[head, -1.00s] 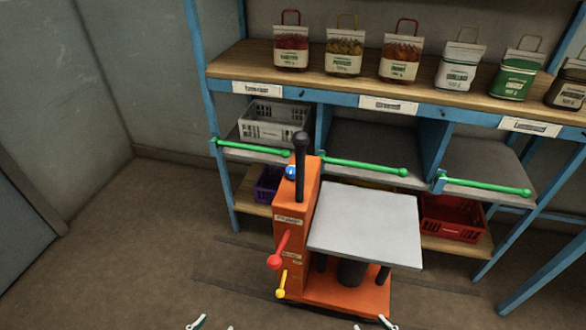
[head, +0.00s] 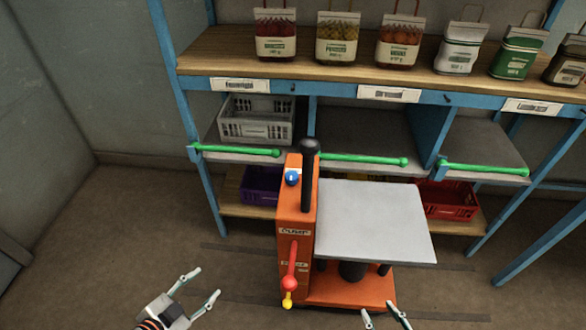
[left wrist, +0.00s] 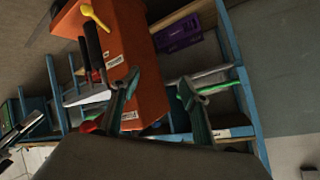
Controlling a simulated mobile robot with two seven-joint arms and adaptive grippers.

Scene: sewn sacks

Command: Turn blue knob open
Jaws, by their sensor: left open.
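The blue knob (head: 292,178) sits on the top left of the orange lift unit (head: 296,215), beside its black upright handle (head: 309,165). A red lever (head: 290,275) and a yellow lever (head: 287,299) are lower on the same unit. My left gripper (head: 206,285) is open and empty, left of the unit and well below the knob in the head view. My left wrist view shows its fingers (left wrist: 158,90) spread in front of the orange column (left wrist: 134,60); I cannot make out the blue knob there. My right gripper (head: 387,318) is at the bottom edge, its fingers apart and empty.
The lift's grey platform (head: 375,220) stands before a blue-framed shelf with green rails (head: 362,159). Several sacks (head: 398,42) stand on top. A grey crate (head: 257,120), purple crate (head: 262,185) and red crate (head: 448,200) are below. The floor at left is clear.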

